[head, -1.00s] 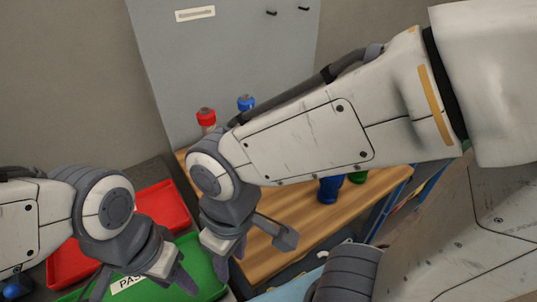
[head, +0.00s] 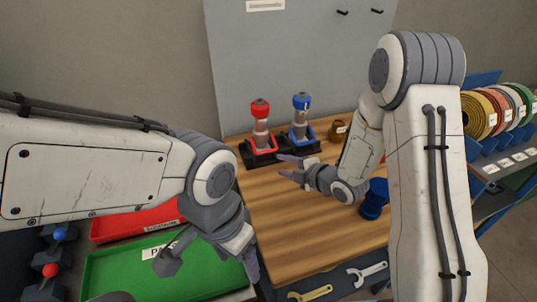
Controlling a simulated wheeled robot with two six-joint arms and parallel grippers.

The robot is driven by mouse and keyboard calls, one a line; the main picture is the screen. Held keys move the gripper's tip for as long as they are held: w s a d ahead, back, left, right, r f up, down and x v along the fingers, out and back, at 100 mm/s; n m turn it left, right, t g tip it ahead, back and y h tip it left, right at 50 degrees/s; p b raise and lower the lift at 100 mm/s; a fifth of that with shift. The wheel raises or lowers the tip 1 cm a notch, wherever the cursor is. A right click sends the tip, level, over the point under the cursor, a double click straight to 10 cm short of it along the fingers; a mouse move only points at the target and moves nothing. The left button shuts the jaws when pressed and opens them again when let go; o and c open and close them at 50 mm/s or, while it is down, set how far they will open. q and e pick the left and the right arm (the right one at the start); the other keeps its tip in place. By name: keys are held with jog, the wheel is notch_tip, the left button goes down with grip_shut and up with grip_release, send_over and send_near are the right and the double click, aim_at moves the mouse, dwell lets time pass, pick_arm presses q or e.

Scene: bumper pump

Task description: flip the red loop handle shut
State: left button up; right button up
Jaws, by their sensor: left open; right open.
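The red unit (head: 261,128) stands upright at the back left of the wooden bench (head: 290,235). It has a red cap, a grey middle and a red frame around its base on a dark stand. The picture is too small to tell which red part is the loop handle or how it lies. My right gripper (head: 287,166) is open and empty, just in front and to the right of the red unit, apart from it as far as I can see. My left gripper (head: 210,266) is open over the green tray (head: 110,270), away from the unit.
A similar blue unit (head: 302,118) stands right beside the red one. A brown mug (head: 337,131) and a blue part (head: 374,200) are on the bench. A red tray (head: 120,222) is at left. The middle of the bench is clear.

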aim_at(266, 153)
jog(key=shift+d+f+n+t+y, duration=0.45)
jog(key=shift+d+n+t+y, duration=0.25)
jog(key=shift+d+n+y, duration=0.15)
jog(key=shift+r+n+y, duration=0.1)
jog(key=shift+n+y, duration=0.15)
jog(key=shift+y, duration=0.1)
jog(key=shift+t, duration=0.3)
jog(key=shift+w+a, duration=0.25)
jog(key=shift+w, duration=0.05)
jog(key=p+x, duration=0.2)
jog(key=x, duration=0.7)
jog(key=shift+w+a+p, duration=0.15)
jog(key=shift+a+p, duration=0.05)
jog(key=shift+p, duration=0.2)
grip_shut()
